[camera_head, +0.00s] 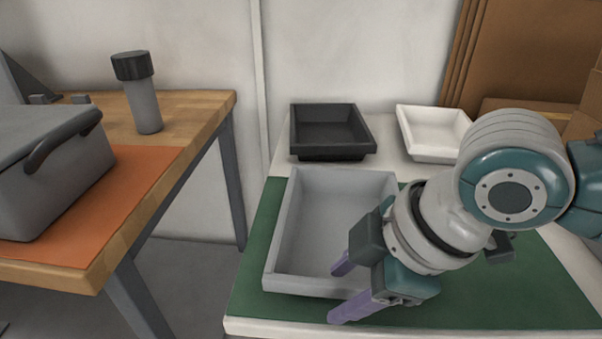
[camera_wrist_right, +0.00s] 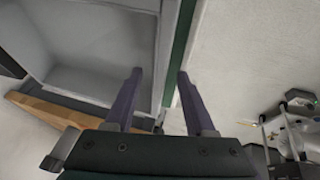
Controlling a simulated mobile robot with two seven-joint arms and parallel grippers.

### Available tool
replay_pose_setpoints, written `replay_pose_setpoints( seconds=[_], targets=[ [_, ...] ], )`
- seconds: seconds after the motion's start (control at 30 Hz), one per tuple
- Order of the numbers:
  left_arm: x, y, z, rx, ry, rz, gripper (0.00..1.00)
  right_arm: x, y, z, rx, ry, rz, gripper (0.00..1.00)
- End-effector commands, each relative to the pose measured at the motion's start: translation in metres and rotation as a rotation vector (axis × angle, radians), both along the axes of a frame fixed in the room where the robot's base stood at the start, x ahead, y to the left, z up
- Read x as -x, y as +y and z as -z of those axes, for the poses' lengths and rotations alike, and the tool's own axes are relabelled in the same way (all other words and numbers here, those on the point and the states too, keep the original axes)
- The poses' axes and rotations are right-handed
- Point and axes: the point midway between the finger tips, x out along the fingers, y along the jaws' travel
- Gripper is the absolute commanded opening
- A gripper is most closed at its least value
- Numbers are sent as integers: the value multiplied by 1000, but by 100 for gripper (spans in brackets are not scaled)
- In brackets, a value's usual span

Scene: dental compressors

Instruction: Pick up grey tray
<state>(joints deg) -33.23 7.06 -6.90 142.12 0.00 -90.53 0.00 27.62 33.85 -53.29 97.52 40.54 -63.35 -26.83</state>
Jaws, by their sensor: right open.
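The grey tray (camera_head: 322,215) is an empty, open box lying on the green mat on the white table. In the wrist view, part of the tray (camera_wrist_right: 100,85) fills the left side. My right gripper (camera_head: 339,293) is open and empty at the tray's near right corner, and its purple fingers slant down to the left. In the wrist view the open fingers (camera_wrist_right: 160,75) straddle the line of a tray wall, one finger on the inner side and one on the outer side. I cannot tell how deep they reach. The near right corner is hidden behind my gripper. My left gripper is out of view.
A black tray (camera_head: 330,133) and a white tray (camera_head: 434,135) stand behind the grey tray. The green mat (camera_head: 490,295) is clear in front. To the left, a wooden table (camera_head: 195,120) holds a grey case (camera_head: 50,175) and a black-capped cylinder (camera_head: 143,100). Brown boards (camera_head: 530,45) stand at the back right.

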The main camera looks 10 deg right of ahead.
Motion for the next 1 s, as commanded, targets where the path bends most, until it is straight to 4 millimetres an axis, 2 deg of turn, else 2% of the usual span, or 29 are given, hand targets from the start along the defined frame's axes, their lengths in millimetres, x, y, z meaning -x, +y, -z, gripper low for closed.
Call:
replay_pose_setpoints(
  seconds=[0.77,1.0],
  targets=[
    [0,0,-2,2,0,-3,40,0,0,5,0,0,0,55],
    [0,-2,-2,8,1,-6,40,0,0,5,0,0,0,29]
  ],
)
